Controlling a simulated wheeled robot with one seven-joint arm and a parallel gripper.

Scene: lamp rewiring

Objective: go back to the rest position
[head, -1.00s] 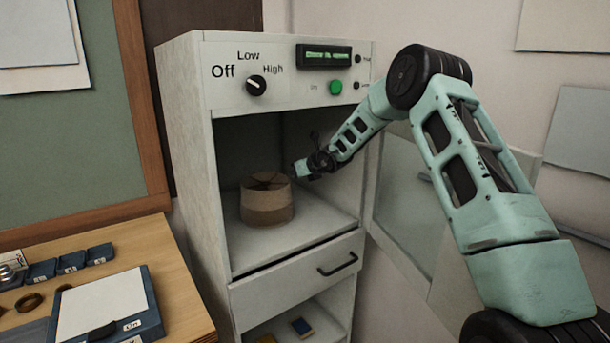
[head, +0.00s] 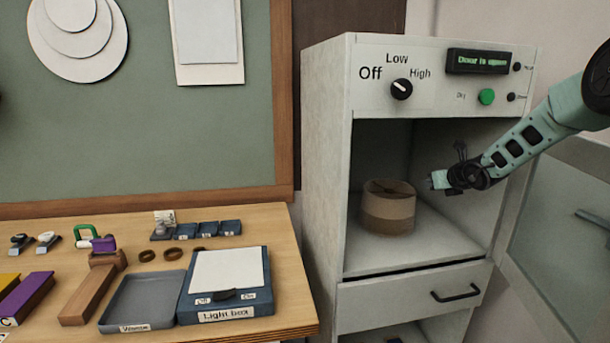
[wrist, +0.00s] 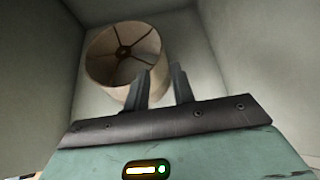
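My gripper (head: 440,180) is at the mouth of the open cabinet chamber, to the right of a tan lampshade (head: 388,207). The lampshade stands upright on the chamber floor. In the wrist view the lampshade (wrist: 108,65) lies beyond my fingers (wrist: 163,85). The two fingers are apart with nothing between them, so my gripper is open and empty. One finger overlaps the shade's edge in that view; I cannot tell whether they touch, though the head view shows a gap.
The cabinet (head: 325,160) has a knob (head: 401,89), a green button (head: 487,97) and a display reading "Door is open". Its door (head: 565,215) stands open at the right, near my arm. A workbench (head: 255,222) at the left holds a light box (head: 228,312) and a waste tray (head: 140,300).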

